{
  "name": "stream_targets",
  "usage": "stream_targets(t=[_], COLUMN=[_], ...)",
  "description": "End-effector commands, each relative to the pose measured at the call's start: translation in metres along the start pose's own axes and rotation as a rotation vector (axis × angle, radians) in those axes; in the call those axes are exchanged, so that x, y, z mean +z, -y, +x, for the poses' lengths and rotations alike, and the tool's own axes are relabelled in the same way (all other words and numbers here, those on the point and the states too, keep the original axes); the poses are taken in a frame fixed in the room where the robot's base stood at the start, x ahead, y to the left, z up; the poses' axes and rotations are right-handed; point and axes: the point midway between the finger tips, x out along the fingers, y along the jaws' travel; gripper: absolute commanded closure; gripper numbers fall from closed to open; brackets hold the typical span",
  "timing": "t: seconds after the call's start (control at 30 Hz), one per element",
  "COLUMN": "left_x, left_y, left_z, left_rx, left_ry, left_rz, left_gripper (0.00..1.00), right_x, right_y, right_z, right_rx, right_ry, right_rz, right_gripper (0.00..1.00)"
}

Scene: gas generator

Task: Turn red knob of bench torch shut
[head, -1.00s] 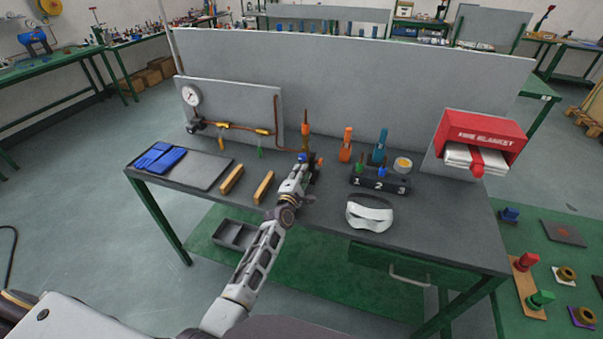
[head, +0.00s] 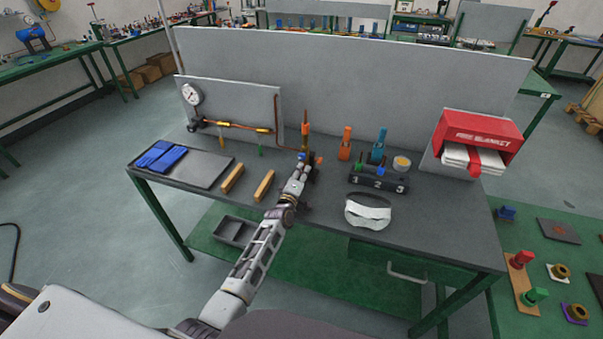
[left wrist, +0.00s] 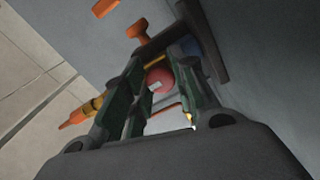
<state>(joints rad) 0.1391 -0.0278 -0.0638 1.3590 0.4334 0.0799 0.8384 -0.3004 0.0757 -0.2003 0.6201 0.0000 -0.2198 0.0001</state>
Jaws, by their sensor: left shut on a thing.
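The bench torch (head: 306,123) stands upright at the back of the bench, its orange upper part showing above my gripper. My left gripper (head: 306,163) is at the torch's lower part, where the arm hides much of it. In the left wrist view the red knob (left wrist: 160,78) is between the fingers of my left gripper (left wrist: 158,92), which is shut on it. A blue part (left wrist: 191,47) lies just beyond the fingers. The exact finger contact is partly hidden. My right gripper is not in view.
A numbered block (head: 378,180) and a white visor (head: 368,213) are right of the arm. Two yellow bars (head: 264,186) and a tray with blue gloves (head: 205,170) are to its left. A grey panel (head: 350,85) stands behind the bench.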

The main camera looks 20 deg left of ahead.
Motion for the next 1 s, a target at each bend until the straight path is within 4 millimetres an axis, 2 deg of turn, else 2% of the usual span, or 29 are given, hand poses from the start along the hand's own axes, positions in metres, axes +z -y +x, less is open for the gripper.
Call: stream_targets(t=[0.33,0.37,0.5,1.0], left_x=[0.0018,0.0018,0.0014,0.0006], left_y=[0.0010,0.0010,0.0008,0.0005], left_z=[-0.0003,-0.0003,-0.0003,-0.0032], left_rx=[-0.002,-0.002,-0.001,-0.001], left_ry=[0.003,0.003,0.002,0.001], left_rz=[0.003,0.003,0.002,0.002], left_gripper=[0.97,0.69,0.52,0.52], right_x=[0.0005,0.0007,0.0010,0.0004], right_y=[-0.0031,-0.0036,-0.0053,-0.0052], right_z=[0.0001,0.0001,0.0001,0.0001], right_rx=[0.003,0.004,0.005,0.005], right_ry=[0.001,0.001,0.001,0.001], right_rz=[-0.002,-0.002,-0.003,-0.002], right_gripper=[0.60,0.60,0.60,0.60])
